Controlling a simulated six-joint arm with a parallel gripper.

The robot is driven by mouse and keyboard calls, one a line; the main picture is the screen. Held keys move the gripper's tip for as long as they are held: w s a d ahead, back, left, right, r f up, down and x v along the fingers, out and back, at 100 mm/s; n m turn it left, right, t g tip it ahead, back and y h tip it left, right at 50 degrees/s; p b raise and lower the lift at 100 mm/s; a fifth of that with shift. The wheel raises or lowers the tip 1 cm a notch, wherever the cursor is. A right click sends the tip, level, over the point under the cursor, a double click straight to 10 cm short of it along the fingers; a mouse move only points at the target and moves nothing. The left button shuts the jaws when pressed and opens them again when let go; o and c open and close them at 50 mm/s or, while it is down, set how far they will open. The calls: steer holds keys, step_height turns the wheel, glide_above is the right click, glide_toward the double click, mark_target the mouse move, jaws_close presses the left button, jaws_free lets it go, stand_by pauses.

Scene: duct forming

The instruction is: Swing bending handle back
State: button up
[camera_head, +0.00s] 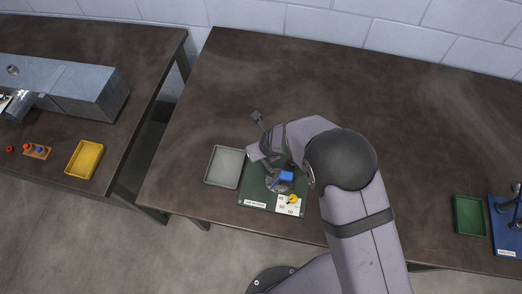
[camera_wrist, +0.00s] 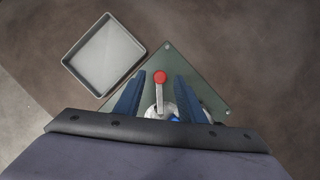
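The bending handle (camera_wrist: 160,92) is a pale lever with a red knob, seen in the wrist view. Its lower end meets a grey round part of the bender, which also shows in the head view (camera_head: 272,184). My gripper (camera_wrist: 159,79) has two blue fingers, standing apart on either side of the handle with visible gaps. It holds nothing. I cannot tell how far the fingers are above the handle. The bender stands on a dark green base plate (camera_head: 254,199). In the head view my arm hides the handle and part of the plate.
A grey tray (camera_head: 224,167) lies just left of the base plate. A green tray (camera_head: 468,215) and a blue fixture (camera_head: 508,225) stand at the far right. A yellow tray (camera_head: 85,159) is on the separate left table. The brown table (camera_head: 400,110) is clear behind.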

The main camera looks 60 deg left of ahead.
mark_target(265, 164)
steer(key=shift+b+v, duration=0.4)
steer(key=shift+v, duration=2.35)
steer(key=shift+a, duration=0.1)
